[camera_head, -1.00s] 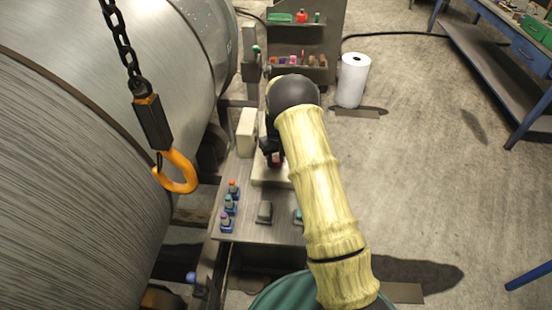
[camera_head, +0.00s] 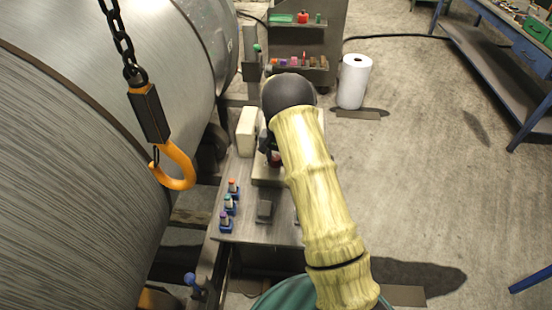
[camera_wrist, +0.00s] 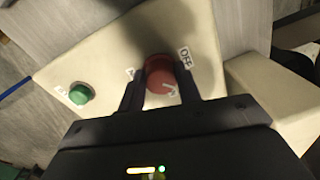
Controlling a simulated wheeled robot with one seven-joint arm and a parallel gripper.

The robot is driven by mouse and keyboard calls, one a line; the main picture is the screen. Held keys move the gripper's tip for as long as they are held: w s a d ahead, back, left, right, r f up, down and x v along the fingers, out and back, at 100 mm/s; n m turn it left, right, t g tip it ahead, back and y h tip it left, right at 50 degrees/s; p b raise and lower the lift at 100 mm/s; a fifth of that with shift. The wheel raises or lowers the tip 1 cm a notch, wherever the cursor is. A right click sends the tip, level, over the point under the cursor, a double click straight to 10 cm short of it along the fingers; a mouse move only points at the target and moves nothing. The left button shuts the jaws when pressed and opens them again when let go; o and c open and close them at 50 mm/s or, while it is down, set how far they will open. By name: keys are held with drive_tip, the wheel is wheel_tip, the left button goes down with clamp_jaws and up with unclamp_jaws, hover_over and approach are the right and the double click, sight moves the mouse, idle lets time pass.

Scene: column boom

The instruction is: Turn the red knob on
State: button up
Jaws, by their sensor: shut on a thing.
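The red knob (camera_wrist: 160,78) sits on a cream control box (camera_wrist: 110,60) in the wrist view, with a pale pointer line on its face and an "OFF" label to its upper right. A second label at its left is partly hidden by a finger. My gripper (camera_wrist: 162,88) has one dark finger on each side of the knob and is shut on it. In the head view my arm hides most of the knob; a small dark red patch (camera_head: 273,160) shows beside my wrist above the cream box.
A green button (camera_wrist: 81,94) is on the same box, left of the knob. In the head view, several small coloured-top pieces (camera_head: 229,203) stand on the bench plate. A chain with an orange hook (camera_head: 178,168) hangs left of my arm, before a large metal drum.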

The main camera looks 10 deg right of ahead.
drive_tip(key=m, duration=0.4)
drive_tip(key=shift+a+m, duration=0.1)
drive_tip(key=shift+m, duration=0.2)
drive_tip(key=m, duration=0.4)
drive_tip(key=shift+w+m, duration=0.1)
drive_tip(key=shift+m, duration=0.2)
drive_tip(key=o, duration=1)
drive_tip(key=shift+c, duration=0.2)
wheel_tip(320, 180, up, 17)
drive_tip(key=b, duration=0.2)
drive_tip(key=shift+s+r, duration=0.2)
drive_tip(key=shift+s, duration=0.15)
